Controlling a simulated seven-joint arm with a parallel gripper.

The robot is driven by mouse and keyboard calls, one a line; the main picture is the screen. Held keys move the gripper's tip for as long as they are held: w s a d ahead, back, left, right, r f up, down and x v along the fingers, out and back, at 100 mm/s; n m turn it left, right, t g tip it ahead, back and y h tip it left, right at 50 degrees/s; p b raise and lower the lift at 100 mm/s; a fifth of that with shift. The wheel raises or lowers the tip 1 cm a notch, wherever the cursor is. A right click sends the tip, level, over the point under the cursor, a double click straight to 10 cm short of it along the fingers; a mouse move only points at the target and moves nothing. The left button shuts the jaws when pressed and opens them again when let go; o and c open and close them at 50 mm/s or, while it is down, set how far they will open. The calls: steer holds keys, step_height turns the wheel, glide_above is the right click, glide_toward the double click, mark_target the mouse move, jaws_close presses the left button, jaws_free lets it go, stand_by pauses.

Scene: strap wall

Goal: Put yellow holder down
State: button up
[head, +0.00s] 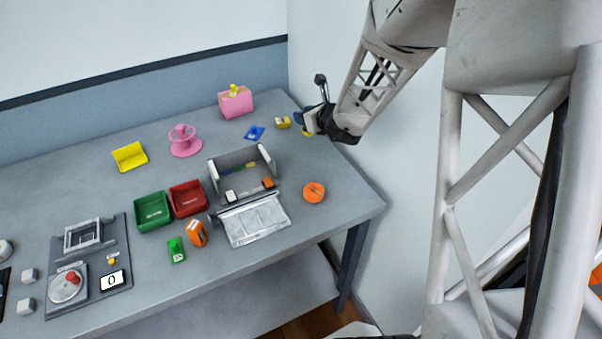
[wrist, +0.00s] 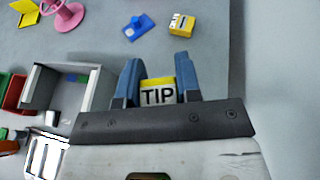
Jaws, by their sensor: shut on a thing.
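The yellow holder with a white label reading TIP (wrist: 158,92) is between the two blue fingers of my gripper (wrist: 159,74) in the wrist view. My gripper is shut on it. In the head view my gripper (head: 303,121) is at the far right end of the table, and a small bit of the yellow holder (head: 307,133) shows under it. I cannot tell whether the holder touches the table. The arm and fingers hide most of it in the head view.
A yellow block with a label (head: 283,122) and a blue item (head: 255,133) lie left of my gripper. A grey open box (head: 224,162) and an orange disc (head: 314,192) stand nearer the front. The wall is close on the right. Bare table lies between disc and gripper.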

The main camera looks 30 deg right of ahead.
steer(key=s+a+f+n+y, duration=0.1)
steer(key=s+a, duration=0.4)
steer(key=s, duration=0.6)
steer(key=s+a+f+n+y, duration=0.1)
steer(key=s+a+f, duration=0.2)
steer(key=s, duration=0.9)
steer(key=shift+a, duration=0.95)
steer(key=shift+w, duration=0.1)
steer(key=w+d, duration=0.1)
steer(key=w, duration=0.4)
steer(key=w+d+f, duration=0.1)
steer(key=w, duration=0.3)
steer(key=w+d, duration=0.1)
steer(key=w, duration=0.4)
steer(key=shift+w+d+f, duration=0.15)
steer(key=shift+w+f, duration=0.05)
steer(key=shift+w, duration=0.15)
steer(key=shift+w+d, duration=0.1)
steer(key=shift+w, duration=0.35)
steer(key=shift+f, duration=1.75)
steer(key=shift+f, duration=0.1)
steer(key=o, duration=1)
steer(key=shift+f, duration=0.1)
